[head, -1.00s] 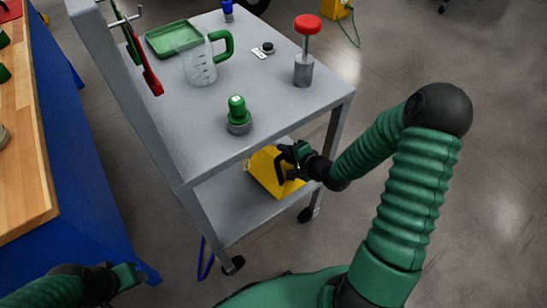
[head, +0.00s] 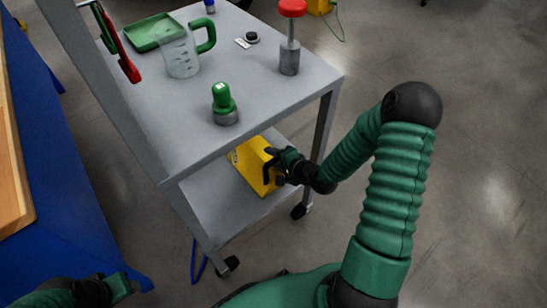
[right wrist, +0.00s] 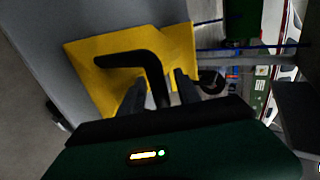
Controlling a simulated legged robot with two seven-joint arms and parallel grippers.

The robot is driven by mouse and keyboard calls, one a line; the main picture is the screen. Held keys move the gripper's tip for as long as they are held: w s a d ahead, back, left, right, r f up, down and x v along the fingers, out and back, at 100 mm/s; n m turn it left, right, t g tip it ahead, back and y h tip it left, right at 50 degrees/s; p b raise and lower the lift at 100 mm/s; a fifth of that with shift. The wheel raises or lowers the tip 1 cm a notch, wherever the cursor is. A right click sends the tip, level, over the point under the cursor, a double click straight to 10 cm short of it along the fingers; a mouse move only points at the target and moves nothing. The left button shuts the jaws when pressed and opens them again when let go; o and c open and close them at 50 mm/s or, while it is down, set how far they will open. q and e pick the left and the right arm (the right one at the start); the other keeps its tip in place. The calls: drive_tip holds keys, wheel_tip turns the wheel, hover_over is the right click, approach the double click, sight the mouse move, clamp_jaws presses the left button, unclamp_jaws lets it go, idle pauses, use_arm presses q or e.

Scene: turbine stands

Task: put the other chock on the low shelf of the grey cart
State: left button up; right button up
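The yellow chock (head: 250,166) with a black handle is on the low shelf (head: 220,212) of the grey cart (head: 262,92), under the top's front edge. It appears to rest there. My right gripper (head: 277,168) is at its handle. In the right wrist view, the fingers (right wrist: 158,85) stand on either side of the black handle (right wrist: 130,57), with narrow gaps showing, so they look open around it. The yellow body (right wrist: 90,65) lies beyond. My left gripper (head: 128,285) is low at the left, away from the cart; its fingers are unclear.
The cart top holds a green tray (head: 150,32), a jug (head: 181,58), a green-capped item (head: 224,103) and a red-topped post (head: 290,50). A cart leg (head: 325,125) stands close to my right gripper. A blue bench (head: 75,225) is at left.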

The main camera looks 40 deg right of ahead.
drive_tip(key=a+p+v, duration=0.1)
drive_tip(key=p+v, duration=0.7)
drive_tip(key=v, duration=0.4)
drive_tip(key=s+a+r+n+g, duration=0.3)
drive_tip(key=a+r+n+g, duration=0.2)
drive_tip(key=a+n, duration=0.3)
drive_tip(key=s+a+r+n+g, duration=0.35)
drive_tip(key=a+n, duration=0.25)
drive_tip(key=n, duration=0.3)
wheel_tip(320, 180, up, 25)
drive_tip(key=p, duration=2.4)
drive_tip(key=shift+w+d+r+h+p, duration=0.25)
drive_tip(key=shift+d+h+p, duration=0.15)
drive_tip(key=shift+d, duration=0.05)
